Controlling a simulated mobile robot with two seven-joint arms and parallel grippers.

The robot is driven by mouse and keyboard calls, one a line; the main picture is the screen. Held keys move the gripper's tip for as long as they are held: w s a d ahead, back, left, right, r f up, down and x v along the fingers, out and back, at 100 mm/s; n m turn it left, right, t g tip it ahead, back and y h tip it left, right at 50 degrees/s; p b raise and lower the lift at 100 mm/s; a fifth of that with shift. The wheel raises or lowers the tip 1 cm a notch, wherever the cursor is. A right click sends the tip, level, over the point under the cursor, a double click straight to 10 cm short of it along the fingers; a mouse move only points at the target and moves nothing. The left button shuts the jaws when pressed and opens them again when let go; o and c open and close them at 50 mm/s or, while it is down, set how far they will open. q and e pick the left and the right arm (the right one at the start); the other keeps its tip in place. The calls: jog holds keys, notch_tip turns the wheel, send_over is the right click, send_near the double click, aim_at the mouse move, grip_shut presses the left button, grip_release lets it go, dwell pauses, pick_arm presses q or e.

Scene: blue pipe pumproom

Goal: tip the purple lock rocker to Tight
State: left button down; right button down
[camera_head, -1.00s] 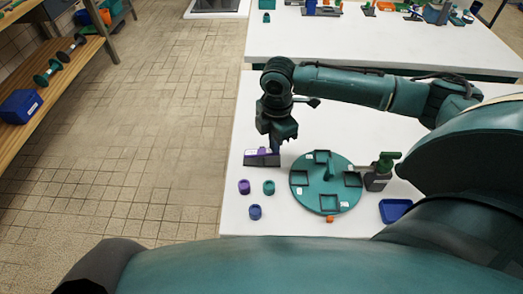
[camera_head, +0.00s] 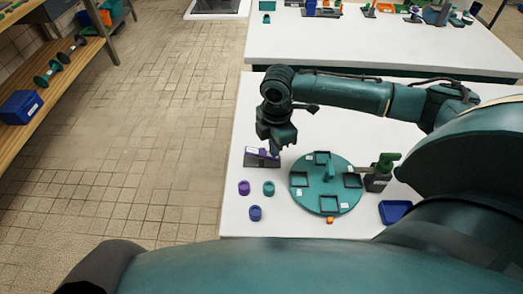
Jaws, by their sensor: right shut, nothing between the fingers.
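The purple lock rocker (camera_head: 256,152) sits on a dark grey base with a pale label, near the left edge of the white table (camera_head: 232,190). My right gripper (camera_head: 275,151) is shut and empty, pointing down at the right end of the rocker. Its fingertips are at or very near the rocker; I cannot tell whether they touch it. The label's wording is too small to read, so I cannot tell which way the rocker is tipped. My left gripper is not in view.
A green-topped device (camera_head: 378,175) and blue tray (camera_head: 395,211) are farther right.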

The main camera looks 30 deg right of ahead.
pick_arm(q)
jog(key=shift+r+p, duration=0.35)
pick_arm(e)
jog(key=shift+s+a+f, duration=0.15)
jog(key=shift+a+f, duration=0.05)
dwell(0.4)
